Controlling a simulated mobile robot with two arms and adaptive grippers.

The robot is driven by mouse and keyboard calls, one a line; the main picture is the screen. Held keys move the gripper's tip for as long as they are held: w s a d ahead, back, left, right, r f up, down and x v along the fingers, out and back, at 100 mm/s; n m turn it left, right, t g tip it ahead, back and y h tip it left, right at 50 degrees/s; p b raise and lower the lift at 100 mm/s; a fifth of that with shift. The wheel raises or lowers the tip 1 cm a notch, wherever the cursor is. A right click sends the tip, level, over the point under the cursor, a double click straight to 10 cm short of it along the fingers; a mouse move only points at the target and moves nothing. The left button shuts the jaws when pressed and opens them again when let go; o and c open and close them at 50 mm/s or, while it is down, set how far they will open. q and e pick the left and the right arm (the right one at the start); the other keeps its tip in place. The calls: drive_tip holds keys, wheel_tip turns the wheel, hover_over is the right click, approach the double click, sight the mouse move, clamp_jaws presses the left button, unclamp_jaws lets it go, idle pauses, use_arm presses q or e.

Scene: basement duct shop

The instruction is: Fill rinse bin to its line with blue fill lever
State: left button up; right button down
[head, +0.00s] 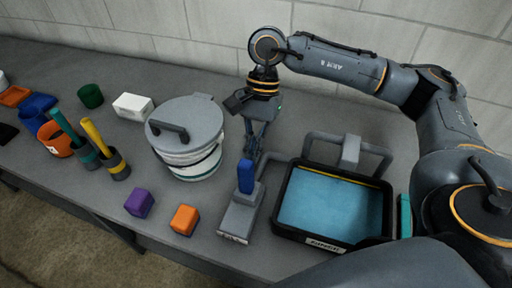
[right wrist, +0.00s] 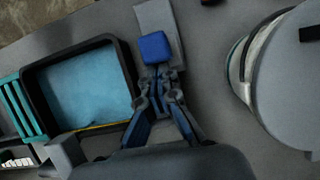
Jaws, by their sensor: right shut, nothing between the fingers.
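The rinse bin (head: 288,230) is a black-rimmed tub with a label on its front, at the right of the bench. It holds blue water (head: 330,208); a yellow line (head: 345,174) shows along its back inner wall, above the water. The blue fill lever (head: 245,177) stands up from a grey base (head: 238,217) left of the bin. My right gripper (head: 250,152) is shut and empty, pointing down just behind the lever. In the right wrist view its fingertips (right wrist: 158,76) are close to the blue lever (right wrist: 154,47); I cannot tell whether they touch. My left gripper is out of view.
A grey spout (head: 349,152) rises behind the bin. A lidded white bucket (head: 187,125) stands left of the lever. Purple (head: 139,202) and orange (head: 184,219) blocks lie in front. Cups, handled tools and blocks fill the far left. A wall runs behind.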

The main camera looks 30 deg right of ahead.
drive_tip(key=v, duration=1.2)
